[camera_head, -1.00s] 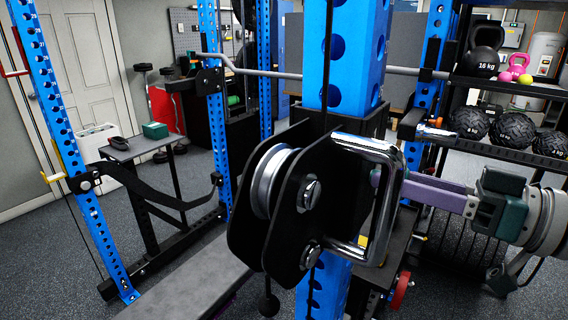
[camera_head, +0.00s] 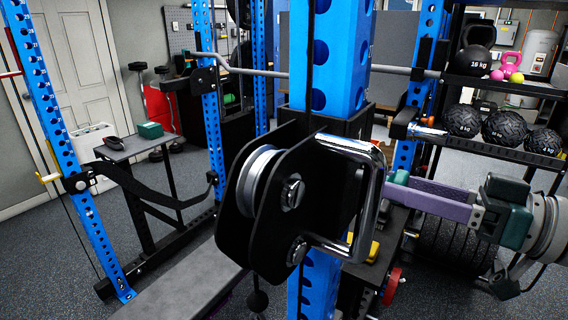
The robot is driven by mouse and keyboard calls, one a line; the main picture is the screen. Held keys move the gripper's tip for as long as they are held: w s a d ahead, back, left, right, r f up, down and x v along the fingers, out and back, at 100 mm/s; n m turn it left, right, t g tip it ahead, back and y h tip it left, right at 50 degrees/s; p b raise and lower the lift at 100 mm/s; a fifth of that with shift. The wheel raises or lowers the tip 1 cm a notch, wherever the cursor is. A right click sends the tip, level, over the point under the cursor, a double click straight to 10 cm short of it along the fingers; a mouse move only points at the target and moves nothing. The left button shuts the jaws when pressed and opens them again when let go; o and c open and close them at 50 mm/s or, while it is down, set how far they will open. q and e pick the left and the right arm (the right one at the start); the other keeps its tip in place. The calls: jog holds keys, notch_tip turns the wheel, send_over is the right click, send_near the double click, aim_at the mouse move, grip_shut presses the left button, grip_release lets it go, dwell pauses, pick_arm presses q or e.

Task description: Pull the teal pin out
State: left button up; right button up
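A black pulley carriage (camera_head: 335,192) with a chrome handle (camera_head: 370,215) sits on the blue upright (camera_head: 328,60). My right gripper (camera_head: 402,190) comes in from the right, its purple fingers (camera_head: 440,203) pointing at the carriage just right of the handle. A small teal piece (camera_head: 398,177), which looks like the pin's end, shows at the fingertips. The handle and fingers hide the rest of it, and I cannot tell whether it is still in the upright. The fingers are seen edge-on, so their gap and grip are unclear. My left gripper is not in view.
A rack at right holds a black kettlebell (camera_head: 479,62) and several black balls (camera_head: 503,128). A grey bench (camera_head: 185,285) lies below left of the carriage. A barbell (camera_head: 270,73) crosses behind the upright. A side table (camera_head: 135,147) stands at left.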

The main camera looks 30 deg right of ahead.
jog(key=shift+o, duration=1.1)
jog(key=v, duration=1)
